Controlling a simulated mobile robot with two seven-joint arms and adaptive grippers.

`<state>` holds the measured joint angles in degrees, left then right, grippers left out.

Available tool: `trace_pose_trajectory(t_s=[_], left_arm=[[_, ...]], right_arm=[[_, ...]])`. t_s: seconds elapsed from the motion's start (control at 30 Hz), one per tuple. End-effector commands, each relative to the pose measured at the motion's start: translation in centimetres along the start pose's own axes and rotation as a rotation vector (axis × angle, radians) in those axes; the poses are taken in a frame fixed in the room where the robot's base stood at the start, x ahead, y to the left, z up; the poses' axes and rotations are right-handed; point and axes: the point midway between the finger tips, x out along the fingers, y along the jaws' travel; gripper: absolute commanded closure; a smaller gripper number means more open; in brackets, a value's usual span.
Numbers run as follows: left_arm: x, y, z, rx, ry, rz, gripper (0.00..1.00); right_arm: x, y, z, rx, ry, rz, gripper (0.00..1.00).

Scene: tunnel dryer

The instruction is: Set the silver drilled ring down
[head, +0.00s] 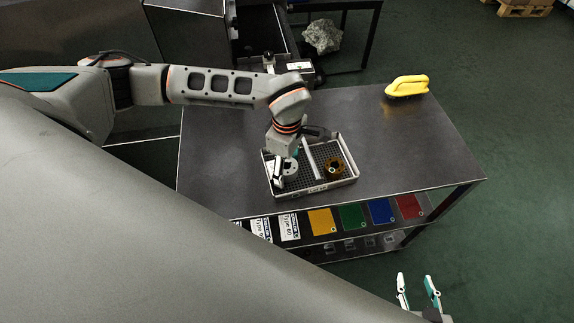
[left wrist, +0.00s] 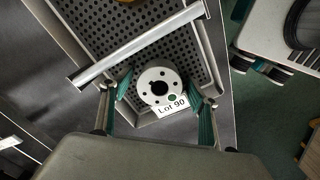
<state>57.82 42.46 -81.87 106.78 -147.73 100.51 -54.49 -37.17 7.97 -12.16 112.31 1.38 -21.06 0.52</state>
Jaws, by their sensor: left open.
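The silver drilled ring (left wrist: 172,80) lies flat in the left compartment of the perforated tray (head: 341,184), near a "Lot 90" label (left wrist: 171,107). In the head view the ring (head: 291,170) is partly covered by my left gripper (head: 286,171). That gripper is open, with one finger on each side of the ring; I cannot tell whether they touch it. A bronze-brown ring (head: 335,171) lies in the right compartment. My right gripper (head: 418,284) is open and empty at the bottom right, away from the table.
A metal divider bar (left wrist: 130,48) separates the compartments. The dark tabletop (head: 400,140) is clear between brush and tray. Coloured cards (head: 352,216) and labels line the shelf front below.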

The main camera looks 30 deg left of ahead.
Motion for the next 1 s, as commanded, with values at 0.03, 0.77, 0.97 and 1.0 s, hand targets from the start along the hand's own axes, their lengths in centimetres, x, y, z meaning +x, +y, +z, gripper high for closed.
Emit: trace_pose_trajectory(t_s=[0.03, 0.77, 0.97, 1.0], left_arm=[[-0.1, 0.0, 0.0, 0.000, 0.000, 0.000, 0.40], [-11.3, 0.1, 0.0, 0.000, 0.000, 0.004, 0.40], [-12.3, 0.0, 0.0, 0.000, 0.000, 0.000, 0.40], [-12.3, 0.0, 0.0, 0.000, 0.000, 0.000, 0.40]], right_arm=[[0.0, 0.0, 0.0, 0.000, 0.000, 0.000, 0.60], [0.3, 0.0, 0.4, -0.001, 0.002, 0.000, 0.60], [0.3, -0.1, 0.4, -0.001, 0.002, 0.000, 0.60], [0.3, -0.1, 0.4, -0.001, 0.002, 0.000, 0.60]])
